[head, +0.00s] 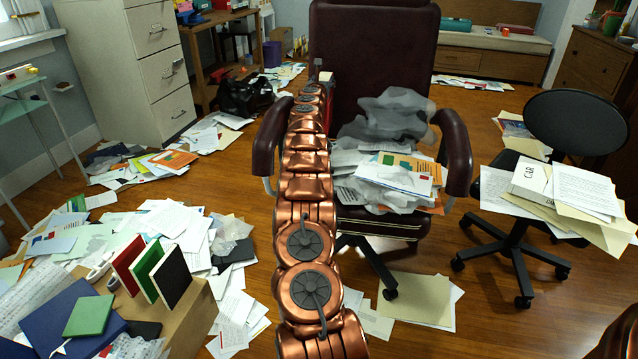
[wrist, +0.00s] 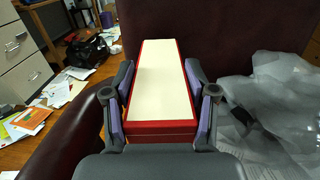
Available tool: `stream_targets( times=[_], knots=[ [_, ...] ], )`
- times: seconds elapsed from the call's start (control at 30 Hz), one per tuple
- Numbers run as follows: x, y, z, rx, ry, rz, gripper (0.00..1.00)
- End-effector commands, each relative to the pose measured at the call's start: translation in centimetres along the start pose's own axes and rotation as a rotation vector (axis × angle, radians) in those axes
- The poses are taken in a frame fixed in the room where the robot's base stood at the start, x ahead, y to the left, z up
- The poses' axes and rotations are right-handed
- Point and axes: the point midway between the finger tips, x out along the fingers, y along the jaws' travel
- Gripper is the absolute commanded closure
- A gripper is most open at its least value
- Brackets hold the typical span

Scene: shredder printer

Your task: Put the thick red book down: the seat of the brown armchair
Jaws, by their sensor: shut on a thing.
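The thick red book (wrist: 158,127) is gripped between the two fingers of my gripper (wrist: 160,82) in the wrist view. Its cream page edge faces up and its red cover shows around it. In the head view a strip of the book (head: 331,112) shows beside the end of my arm, which hides most of it and the gripper. The brown armchair (head: 372,45) has a dark backrest and two armrests. Its seat (head: 375,224) is largely covered by papers and crumpled grey sheets. The book is in front of the backrest, near the left armrest; contact with the seat cannot be told.
Crumpled grey plastic or paper (head: 392,118) and loose papers (head: 405,175) fill the seat's middle and right. A black office chair (head: 575,122) with papers stands at right. A cardboard box (head: 180,318) with books stands at lower left. Papers litter the floor.

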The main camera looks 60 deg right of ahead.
Motion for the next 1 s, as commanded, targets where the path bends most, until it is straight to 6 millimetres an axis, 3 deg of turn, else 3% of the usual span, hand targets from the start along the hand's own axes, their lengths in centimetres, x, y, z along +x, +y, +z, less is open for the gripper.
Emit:
stream_targets(
  times=[0.2, 0.57, 1.0],
  knots=[
    [0.0, 0.0, -2.9, 0.001, -0.006, 0.0, 1.0],
    [0.0, 0.0, -4.8, 0.001, -0.006, 0.0, 1.0],
    [-0.1, 0.0, -9.8, 0.002, -0.005, 0.001, 1.0]
  ],
)
